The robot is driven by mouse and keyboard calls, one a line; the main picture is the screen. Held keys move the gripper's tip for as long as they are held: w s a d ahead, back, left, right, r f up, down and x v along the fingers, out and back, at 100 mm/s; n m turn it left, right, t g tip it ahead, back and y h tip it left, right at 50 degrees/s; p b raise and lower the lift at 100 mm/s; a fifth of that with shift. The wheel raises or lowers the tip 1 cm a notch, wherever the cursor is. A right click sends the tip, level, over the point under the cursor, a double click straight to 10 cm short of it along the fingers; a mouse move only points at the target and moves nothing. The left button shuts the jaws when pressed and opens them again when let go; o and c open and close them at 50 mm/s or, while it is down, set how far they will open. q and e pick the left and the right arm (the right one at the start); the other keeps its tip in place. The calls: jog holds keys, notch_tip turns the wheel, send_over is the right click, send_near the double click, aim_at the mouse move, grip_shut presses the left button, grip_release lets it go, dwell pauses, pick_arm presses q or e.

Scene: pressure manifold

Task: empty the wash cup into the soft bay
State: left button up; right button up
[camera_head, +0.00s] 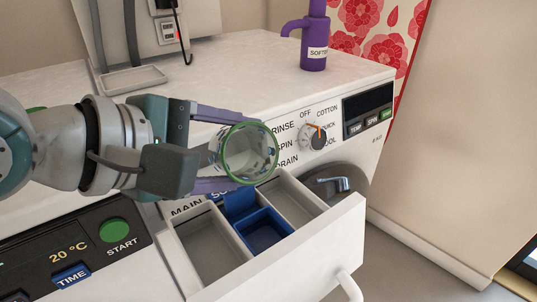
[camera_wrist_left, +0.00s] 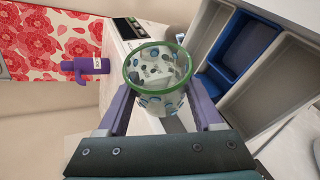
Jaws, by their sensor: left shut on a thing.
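The wash cup (camera_head: 249,156) is clear with blue specks and a green rim. My left gripper (camera_head: 232,152) is shut on its sides and holds it above the back of the open detergent drawer. In the head view its mouth is tilted toward the camera. It also shows in the left wrist view (camera_wrist_left: 158,78), where I cannot tell loose contents from the pattern. The soft bay (camera_head: 262,232) is the blue middle compartment, below and slightly right of the cup; it also shows in the left wrist view (camera_wrist_left: 240,45). My right gripper is not in view.
Grey bays (camera_head: 209,248) and (camera_head: 290,202) flank the blue one. The white drawer front (camera_head: 300,250) juts out with a handle. A purple softener bottle (camera_head: 314,50) and a shallow tray (camera_head: 133,80) stand on the machine top. A dial (camera_head: 316,137) is right of the cup.

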pick_arm(q)
jog(key=shift+w+f+n+g+h+p, duration=0.1)
jog(key=shift+f+n+g+h+p, duration=0.15)
jog(key=shift+n+g+p, duration=0.2)
jog(key=shift+r+n+g+p, duration=0.25)
jog(key=shift+r+n+p, duration=0.1)
jog(key=shift+r+p, duration=0.2)
jog(key=shift+a+f+g+h, duration=0.1)
jog(key=shift+g+h, duration=0.2)
jog(key=shift+h, duration=0.05)
jog(key=f+n+b, duration=0.1)
jog(key=w+f+n+g+h+b, duration=0.1)
jog(key=shift+w+a+b, duration=0.25)
jog(key=shift+a+b, duration=0.05)
jog(key=shift+a, duration=0.1)
jog(key=shift+w+a+r+n+g, duration=0.2)
jog(key=shift+w+r+n+g, duration=0.1)
jog(key=shift+r+g, duration=0.15)
jog(key=shift+w+a+r+n+h, duration=0.2)
jog(key=shift+w+r+n+h, duration=0.1)
jog(key=shift+h, duration=0.1)
notch_tip(320, 180, up, 9)
jog(key=w+a+n+g+h+p, duration=0.1)
jog(key=n+g+p, duration=0.1)
jog(key=p, duration=0.3)
jog(key=shift+w+a+h, duration=0.15)
jog(key=shift+w+h, duration=0.25)
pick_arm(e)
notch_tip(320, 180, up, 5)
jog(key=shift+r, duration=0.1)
